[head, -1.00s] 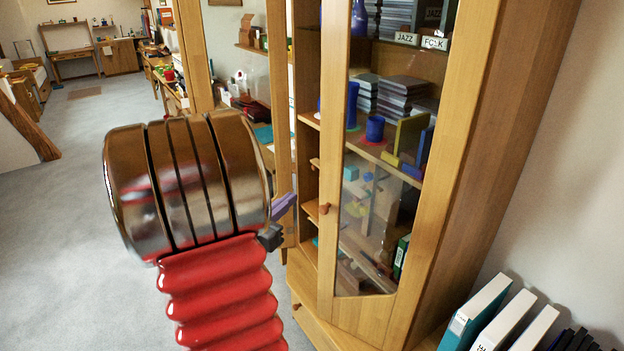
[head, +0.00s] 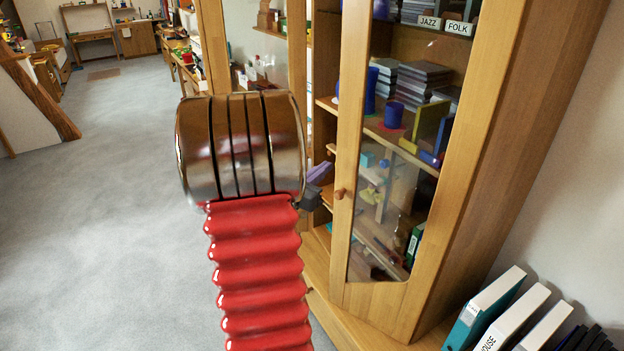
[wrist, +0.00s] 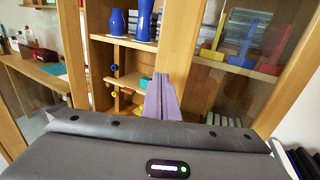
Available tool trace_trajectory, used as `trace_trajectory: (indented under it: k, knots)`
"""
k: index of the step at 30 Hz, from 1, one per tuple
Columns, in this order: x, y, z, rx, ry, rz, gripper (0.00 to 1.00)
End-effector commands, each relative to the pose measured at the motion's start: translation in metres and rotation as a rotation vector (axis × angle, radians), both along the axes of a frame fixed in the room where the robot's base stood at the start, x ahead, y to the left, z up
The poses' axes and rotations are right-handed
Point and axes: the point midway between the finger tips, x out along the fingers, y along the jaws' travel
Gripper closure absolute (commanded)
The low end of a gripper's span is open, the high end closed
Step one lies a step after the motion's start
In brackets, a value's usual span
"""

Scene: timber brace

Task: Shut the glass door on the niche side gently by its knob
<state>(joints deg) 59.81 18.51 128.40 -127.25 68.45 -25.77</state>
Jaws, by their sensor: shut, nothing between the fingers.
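A wooden cabinet has two glazed doors. The right-hand glass door (head: 355,130) has a small round brown knob (head: 340,193) on its left stile. The left-hand glass door (head: 298,60) stands swung open, and the room shows through its pane. I cannot tell which door is the niche side one. My gripper (head: 318,172) has purple fingers, shut and empty, just left of the knob and apart from it in the picture. In the wrist view the fingers (wrist: 160,95) point at the opening between the doors, beside the right door's stile (wrist: 184,45). The knob is not visible there.
Shelves inside hold blue vases (wrist: 145,20), a blue cup (head: 393,115), dark stacks (head: 420,83) and coloured blocks. White and teal binders (head: 485,308) stand at the lower right. Open grey floor (head: 110,230) lies to the left.

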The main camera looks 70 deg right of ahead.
Motion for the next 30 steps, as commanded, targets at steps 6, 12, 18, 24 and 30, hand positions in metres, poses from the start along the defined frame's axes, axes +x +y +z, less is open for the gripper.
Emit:
trace_trajectory:
  k: [6,12,18,24,30]
  knots:
    - [-0.010,-0.031,0.000,0.000,0.000,-0.001,1.00]
    - [-0.014,-0.044,0.000,0.000,0.000,0.000,1.00]
    - [-0.014,-0.046,0.000,0.000,0.000,0.002,1.00]
    - [-0.013,-0.046,0.000,0.000,0.000,0.001,1.00]
    - [-0.006,-0.052,0.001,-0.002,0.000,-0.007,1.00]
